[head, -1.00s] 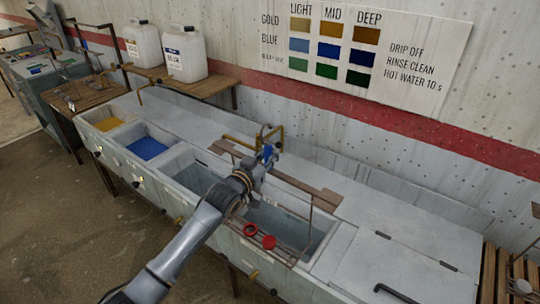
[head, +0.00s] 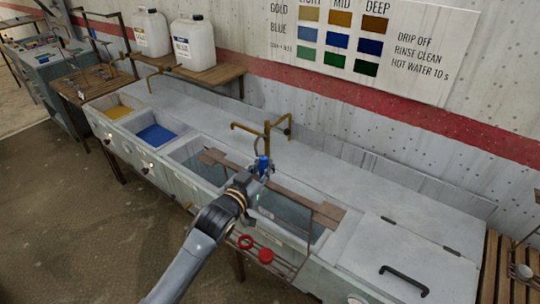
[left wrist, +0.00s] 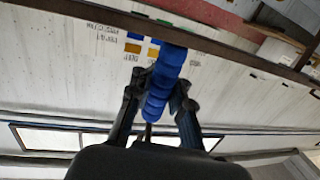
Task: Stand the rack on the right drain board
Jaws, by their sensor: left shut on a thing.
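The rack has a long brown wooden rail (head: 325,212) with thin wire frame parts hanging from it and red rings (head: 265,255) low at the front. My left gripper (head: 263,168) is shut on the rack's blue grip, above the middle of the rail. In the left wrist view the ribbed blue grip (left wrist: 160,85) is between both fingers. The rack hangs over the front part of the trough, apart from the boards at its sides. A slatted wooden board (head: 488,272), likely the right drain board, is at the right edge, partly cut off. My right gripper is not in view.
The grey trough has a yellow bath (head: 118,111), a blue bath (head: 157,136) and further basins. A brass tap (head: 266,140) stands behind the rail. A closed lid with a black handle (head: 403,281) lies between trough and slatted board. Wire items (head: 522,268) stand on that board.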

